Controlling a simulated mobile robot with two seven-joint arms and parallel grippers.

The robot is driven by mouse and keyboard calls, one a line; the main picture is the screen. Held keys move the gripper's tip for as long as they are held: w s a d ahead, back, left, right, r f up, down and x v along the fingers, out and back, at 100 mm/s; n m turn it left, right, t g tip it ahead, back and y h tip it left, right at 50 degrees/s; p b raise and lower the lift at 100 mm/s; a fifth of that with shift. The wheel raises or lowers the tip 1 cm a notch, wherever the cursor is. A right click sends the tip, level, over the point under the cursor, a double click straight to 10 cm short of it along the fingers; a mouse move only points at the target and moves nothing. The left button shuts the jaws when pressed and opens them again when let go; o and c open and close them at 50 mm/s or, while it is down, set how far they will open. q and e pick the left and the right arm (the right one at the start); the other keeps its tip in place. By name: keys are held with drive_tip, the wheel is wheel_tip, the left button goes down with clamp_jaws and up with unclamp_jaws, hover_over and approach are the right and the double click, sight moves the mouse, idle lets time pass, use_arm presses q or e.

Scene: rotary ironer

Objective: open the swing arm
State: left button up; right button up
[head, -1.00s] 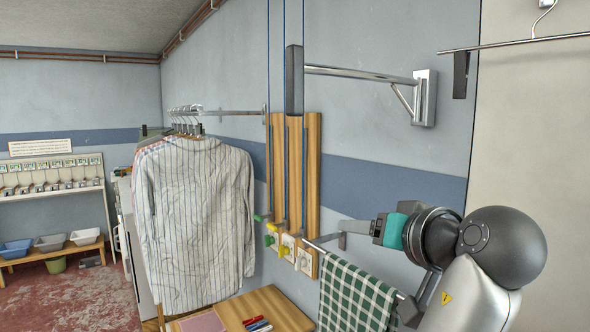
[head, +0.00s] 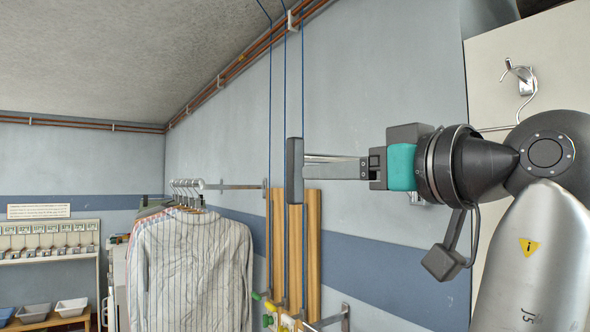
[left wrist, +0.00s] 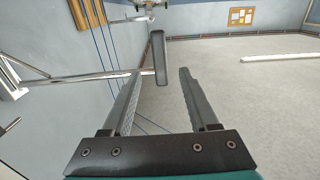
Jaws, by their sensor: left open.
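The swing arm is a chrome bar (head: 330,157) on the wall with a dark upright grip (head: 294,170) at its free end. My left gripper (head: 316,168) is at the grip's height, fingers pointing at it; it covers much of the bar and its wall mount. In the left wrist view, the grip (left wrist: 159,58) stands just beyond and between the open fingertips (left wrist: 160,76). The bar (left wrist: 75,77) runs from the wall at left toward the grip, passing behind the left finger. Nothing is held. My right gripper is not in view.
Blue cords (head: 285,80) hang close around the grip, in front of wooden boards (head: 312,230). Striped shirts (head: 190,270) hang on a rail at left. A wall hook (head: 520,75) with a hanger is at upper right.

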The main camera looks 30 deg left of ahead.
sight(299, 174)
use_arm(q)
drive_tip(key=p+x, duration=0.2)
drive_tip(key=x, duration=0.7)
drive_tip(key=shift+w+a, duration=0.15)
drive_tip(key=shift+a, duration=0.15)
clamp_jaws()
idle(1.0)
